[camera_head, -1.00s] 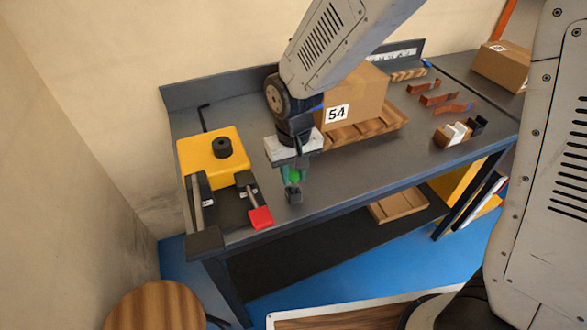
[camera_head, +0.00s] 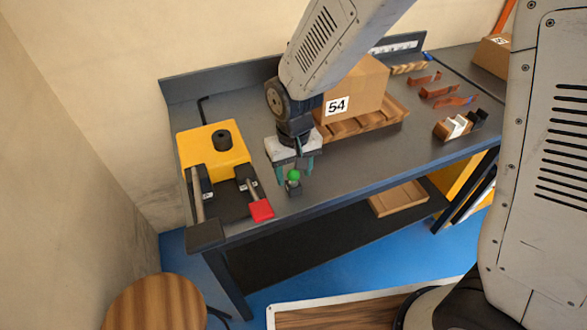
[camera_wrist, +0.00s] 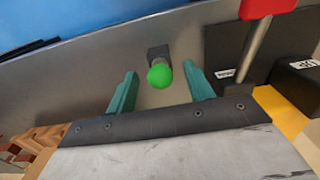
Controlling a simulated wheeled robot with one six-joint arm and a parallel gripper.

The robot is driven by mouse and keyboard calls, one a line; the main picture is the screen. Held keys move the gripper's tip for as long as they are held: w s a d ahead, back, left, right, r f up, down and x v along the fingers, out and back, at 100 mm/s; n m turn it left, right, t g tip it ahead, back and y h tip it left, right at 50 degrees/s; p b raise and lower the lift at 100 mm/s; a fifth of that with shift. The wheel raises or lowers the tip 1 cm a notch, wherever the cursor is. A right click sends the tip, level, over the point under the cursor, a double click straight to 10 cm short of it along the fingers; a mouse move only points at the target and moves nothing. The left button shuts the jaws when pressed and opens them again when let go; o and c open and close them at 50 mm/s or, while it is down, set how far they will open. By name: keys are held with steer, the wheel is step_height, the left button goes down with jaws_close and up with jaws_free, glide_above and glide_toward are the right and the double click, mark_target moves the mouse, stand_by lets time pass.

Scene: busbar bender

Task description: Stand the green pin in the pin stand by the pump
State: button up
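The green pin (camera_head: 294,175) stands in the small dark pin stand (camera_head: 293,187) on the bench, right of the yellow pump (camera_head: 213,153) with its red-tipped lever (camera_head: 261,210). In the wrist view the round green top of the pin (camera_wrist: 160,76) shows in front of the grey block of the stand (camera_wrist: 158,53). My gripper (camera_head: 295,181) is open, with its teal fingers apart on either side of the pin. In the wrist view a gap shows between the pin and each finger of my gripper (camera_wrist: 160,88). The lower part of the pin is hidden.
A cardboard box (camera_head: 357,90) marked 54 sits on a wooden pallet (camera_head: 366,125) right of my gripper. Copper strips (camera_head: 437,91) and a small holder (camera_head: 453,127) lie farther right. A wooden stool (camera_head: 155,303) stands below left.

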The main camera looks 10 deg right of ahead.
mark_target(293, 171)
steer(key=shift+r, duration=3.9)
